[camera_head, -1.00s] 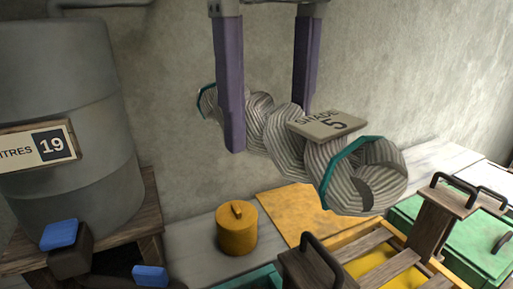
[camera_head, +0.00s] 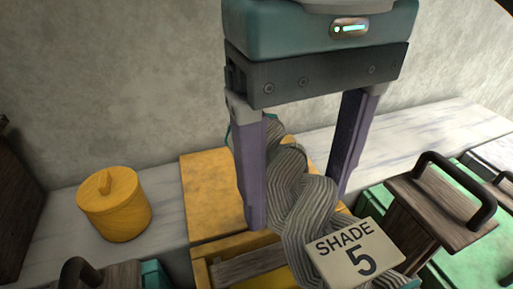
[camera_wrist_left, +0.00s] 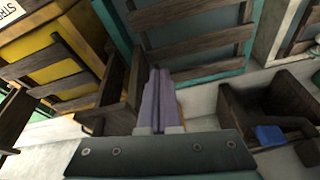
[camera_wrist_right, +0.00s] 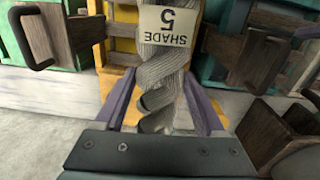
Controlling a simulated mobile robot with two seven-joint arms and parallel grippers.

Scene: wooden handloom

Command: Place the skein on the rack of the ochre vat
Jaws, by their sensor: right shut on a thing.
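The skein (camera_head: 300,205) is a grey twisted hank with a "SHADE 5" tag. My right gripper (camera_head: 297,205) is shut on it, with purple fingers on either side. The skein hangs over the ochre vat (camera_head: 201,272), whose slatted wooden rack (camera_head: 250,264) is partly hidden behind it. I cannot tell whether the skein touches the rack. In the right wrist view the skein (camera_wrist_right: 162,75) runs between the fingers above the vat. The left wrist view shows my left gripper (camera_wrist_left: 156,85) shut and empty, and the ochre vat (camera_wrist_left: 55,70) at upper left.
A yellow lidded pot (camera_head: 114,205) stands left of the vat. A dark wooden upright with a black handle (camera_head: 440,200) rises at the right, near a green vat (camera_head: 470,262). A teal vat (camera_wrist_left: 190,35) with slats shows in the left wrist view. The wall is close behind.

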